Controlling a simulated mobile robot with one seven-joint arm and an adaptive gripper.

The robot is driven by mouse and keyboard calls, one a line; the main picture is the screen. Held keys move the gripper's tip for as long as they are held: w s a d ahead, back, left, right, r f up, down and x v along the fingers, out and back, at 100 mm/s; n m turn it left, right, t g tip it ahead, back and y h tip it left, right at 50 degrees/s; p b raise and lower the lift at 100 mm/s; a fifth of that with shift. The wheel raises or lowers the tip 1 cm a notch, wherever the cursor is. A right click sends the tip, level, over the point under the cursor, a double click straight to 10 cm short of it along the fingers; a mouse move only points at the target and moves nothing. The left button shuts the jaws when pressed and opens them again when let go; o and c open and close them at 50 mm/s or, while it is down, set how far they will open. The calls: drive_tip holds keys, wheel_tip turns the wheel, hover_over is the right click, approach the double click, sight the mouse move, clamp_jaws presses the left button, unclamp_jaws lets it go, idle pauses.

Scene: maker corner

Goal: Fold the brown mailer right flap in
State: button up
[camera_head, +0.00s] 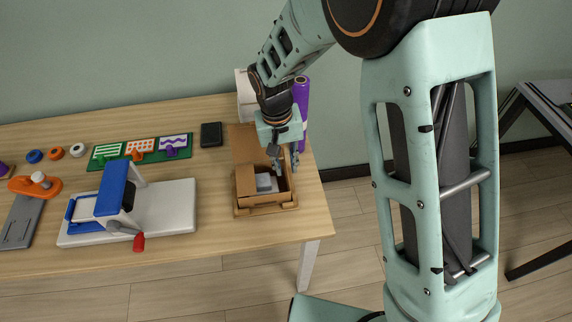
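The brown mailer (264,206) is an open cardboard box near the right end of the wooden table. A tall brown panel (243,146) stands up at its back left. A grey item (266,184) lies inside. My gripper (283,165) points down at the box's back right, over its right side. Its two dark fingers are spread apart, and no thing shows held between them. The right flap is small here and partly hidden by the fingers, so I cannot tell its exact angle or whether a finger touches it.
The mailer sits on a light brown tray (243,212). A purple roll (301,98) and a white object (243,88) stand behind it. A blue and white press (115,205) with a red-knobbed lever is to the left. A black box (211,134) lies at the back. The table's right edge is close.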

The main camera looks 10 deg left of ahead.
drive_tip(key=shift+f, duration=0.35)
drive_tip(key=shift+c, duration=0.5)
clamp_jaws()
